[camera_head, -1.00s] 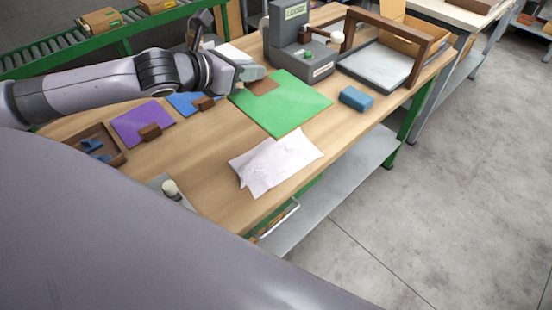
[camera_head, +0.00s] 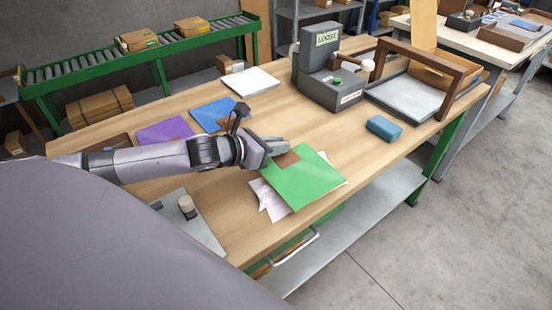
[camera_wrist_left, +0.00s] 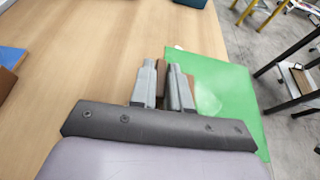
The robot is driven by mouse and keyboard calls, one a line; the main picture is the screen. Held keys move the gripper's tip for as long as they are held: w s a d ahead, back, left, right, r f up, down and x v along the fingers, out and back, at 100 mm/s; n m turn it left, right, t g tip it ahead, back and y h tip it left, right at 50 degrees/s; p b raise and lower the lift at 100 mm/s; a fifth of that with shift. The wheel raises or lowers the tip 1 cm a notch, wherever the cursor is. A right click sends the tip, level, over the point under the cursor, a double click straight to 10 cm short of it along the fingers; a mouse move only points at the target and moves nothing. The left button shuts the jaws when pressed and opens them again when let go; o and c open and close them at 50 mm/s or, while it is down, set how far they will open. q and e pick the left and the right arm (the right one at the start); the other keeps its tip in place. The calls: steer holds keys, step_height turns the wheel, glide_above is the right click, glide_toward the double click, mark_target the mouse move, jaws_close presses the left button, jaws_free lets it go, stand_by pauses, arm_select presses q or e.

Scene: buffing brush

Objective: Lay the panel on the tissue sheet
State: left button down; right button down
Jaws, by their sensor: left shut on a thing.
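The green panel (camera_head: 308,182) has a brown block (camera_head: 287,158) at its far left corner. My left gripper (camera_head: 274,150) is shut on that block; in the left wrist view the block (camera_wrist_left: 162,76) sits between the two fingers and the panel (camera_wrist_left: 212,95) extends to the right. The panel is over the white, creased tissue sheet (camera_head: 269,203) and hides most of it. The sheet's left part and a sliver at the right stick out. I cannot tell whether the panel touches the sheet. My right gripper is not in view.
A purple panel (camera_head: 165,131) and a blue panel (camera_head: 208,113) lie left of my gripper. A grey machine (camera_head: 329,82), a grey tray (camera_head: 408,99) under a brown frame and a blue block (camera_head: 383,128) stand farther back. A grey plate (camera_head: 203,234) with a knob lies at front left.

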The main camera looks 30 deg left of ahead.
mark_target(276, 161)
arm_select(q)
step_height(276, 161, down, 4)
steer(key=shift+f, duration=0.1)
steer(key=shift+f+b, duration=0.45)
steer(key=shift+b, duration=0.05)
steer(key=c, duration=1.4)
jaws_free()
steer(key=shift+s, duration=0.1)
steer(key=shift+r, duration=0.1)
